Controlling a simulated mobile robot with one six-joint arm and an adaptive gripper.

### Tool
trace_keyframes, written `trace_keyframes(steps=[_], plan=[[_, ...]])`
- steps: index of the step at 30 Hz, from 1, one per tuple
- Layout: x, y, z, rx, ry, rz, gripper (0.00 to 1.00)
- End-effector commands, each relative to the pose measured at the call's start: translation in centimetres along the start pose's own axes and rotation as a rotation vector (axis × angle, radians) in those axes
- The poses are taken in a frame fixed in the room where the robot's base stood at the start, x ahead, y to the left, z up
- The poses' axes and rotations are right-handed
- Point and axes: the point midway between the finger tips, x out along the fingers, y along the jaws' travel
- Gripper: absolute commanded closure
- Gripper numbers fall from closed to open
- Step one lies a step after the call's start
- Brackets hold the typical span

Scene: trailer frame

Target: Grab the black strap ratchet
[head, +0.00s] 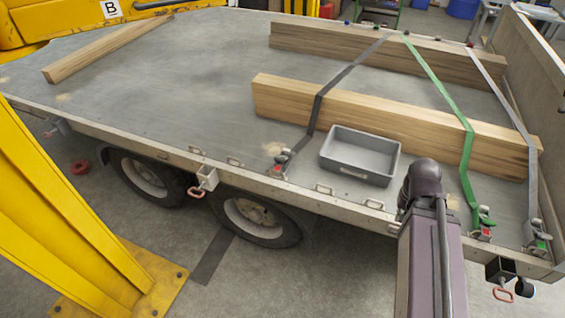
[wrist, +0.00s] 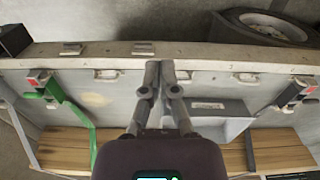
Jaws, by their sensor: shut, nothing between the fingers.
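The black strap (head: 318,104) runs over the wooden beams down to its ratchet (head: 281,160) at the trailer bed's near edge, left of the grey tray. In the wrist view this ratchet (wrist: 294,93) is at the far right, beyond the tray. My gripper (wrist: 161,66) shows in the middle of the wrist view, its fingers shut together and empty. It is apart from the black strap ratchet, with the tray between them in the picture. In the head view my arm hides the gripper.
The grey tray (head: 378,174) stands on the bed beside the front beam (head: 390,118). A green strap's ratchet (head: 483,221) and a grey strap's ratchet (head: 538,236) are to the right. A raised edge rail (head: 130,125) borders the bed. The bed's left part is mostly clear.

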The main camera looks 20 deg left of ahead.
Motion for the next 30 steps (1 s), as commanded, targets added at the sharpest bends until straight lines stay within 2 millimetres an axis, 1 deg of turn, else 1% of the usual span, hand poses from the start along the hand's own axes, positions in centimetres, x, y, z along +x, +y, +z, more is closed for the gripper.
trace_keyframes(steps=[14, 17, 18, 20, 30], plan=[[0.00, 0.00, 0.00, 0.000, 0.000, 0.000, 1.00], [0.00, 0.00, 0.00, 0.000, 0.000, 0.000, 0.73], [0.00, 0.00, 0.00, 0.000, 0.000, 0.000, 0.61], [0.00, 0.00, 0.00, 0.000, 0.000, 0.000, 0.44], [0.00, 0.00, 0.00, 0.000, 0.000, 0.000, 0.43]])
